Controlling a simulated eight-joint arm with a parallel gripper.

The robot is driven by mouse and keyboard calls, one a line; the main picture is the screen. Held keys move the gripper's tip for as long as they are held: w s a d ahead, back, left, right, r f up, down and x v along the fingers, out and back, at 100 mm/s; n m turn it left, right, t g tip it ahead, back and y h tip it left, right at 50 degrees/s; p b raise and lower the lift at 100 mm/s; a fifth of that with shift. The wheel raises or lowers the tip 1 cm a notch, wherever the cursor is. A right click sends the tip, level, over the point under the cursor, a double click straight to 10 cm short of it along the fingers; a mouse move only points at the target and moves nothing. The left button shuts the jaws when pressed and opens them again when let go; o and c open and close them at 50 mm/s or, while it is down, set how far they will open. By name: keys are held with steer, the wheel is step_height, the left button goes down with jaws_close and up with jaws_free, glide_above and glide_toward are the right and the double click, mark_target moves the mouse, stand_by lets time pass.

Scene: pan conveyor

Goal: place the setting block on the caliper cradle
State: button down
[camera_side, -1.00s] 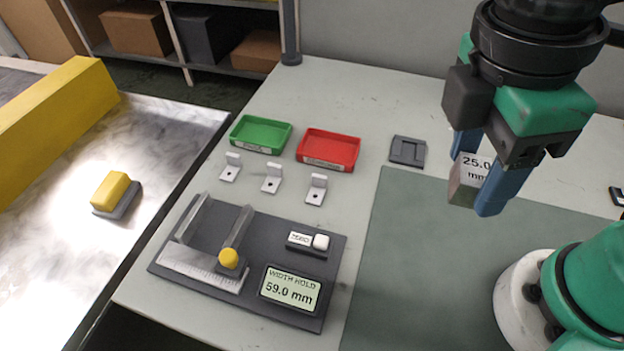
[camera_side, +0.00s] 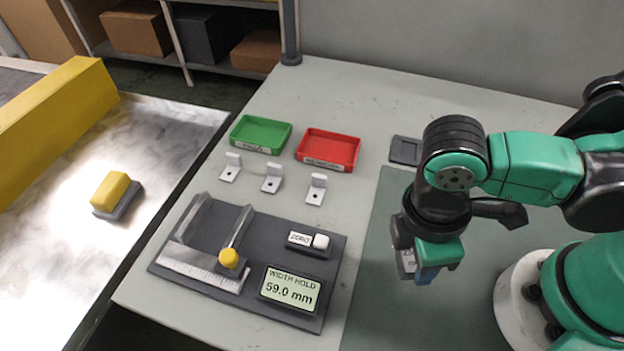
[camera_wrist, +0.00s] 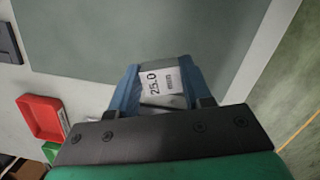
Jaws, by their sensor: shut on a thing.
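The setting block (camera_wrist: 158,81) is a small light-grey block labelled 25.0. My gripper (camera_wrist: 160,88) is shut on it with blue fingers; in the side view my gripper (camera_side: 420,272) holds it above the green mat, right of the caliper. Only a sliver of the block (camera_side: 407,262) shows there. The caliper cradle is on the dark caliper base (camera_side: 212,205), between two upright grey jaws, with a yellow knob (camera_side: 228,258) on one jaw. Its display (camera_side: 290,289) reads WIDTH HOLD 59.0 mm. The space between the jaws looks empty.
A ZERO button (camera_side: 320,241) sits on the caliper base. Behind are several white L-brackets (camera_side: 271,178), a green tray (camera_side: 261,134), a red tray (camera_side: 328,149) and a dark grey pad (camera_side: 405,150). At left, a conveyor (camera_side: 150,140) carries a yellow-topped block (camera_side: 112,190).

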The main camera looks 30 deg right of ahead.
mark_target(411, 269)
steer(key=shift+f, duration=1.95)
steer(key=shift+c, duration=1.2)
jaws_free()
steer(key=shift+f, duration=0.15)
steer(key=shift+w+a+r, duration=0.1)
steer(key=shift+a+r, duration=0.05)
steer(key=shift+r, duration=1.2)
steer(key=shift+w+a+r, duration=0.1)
steer(key=shift+a+r, duration=0.05)
steer(key=shift+r, duration=1.2)
steer(key=w+d+r+m+t+y, duration=0.2)
steer(key=w+d+r+m+t, duration=0.1)
steer(key=w+d+m, duration=0.2)
steer(key=w+m, duration=0.1)
steer(key=w, duration=0.1)
steer(key=shift+w+d+r+m, duration=0.2)
steer(key=shift+w+d+m, duration=0.1)
steer(key=shift+w+m, duration=0.1)
steer(key=w+d+r+m+t, duration=0.1)
steer(key=d+m, duration=0.1)
steer(key=d, duration=0.1)
steer(key=w+d+r+m+t, duration=0.1)
steer(key=d+r+m+t, duration=0.1)
steer(key=w+d+r+m+t, duration=0.1)
steer(key=w+d+m+t, duration=0.1)
steer(key=d, duration=0.1)
steer(key=shift+d+r, duration=0.15)
steer(key=shift+d, duration=0.2)
steer(key=shift+c, duration=1.1)
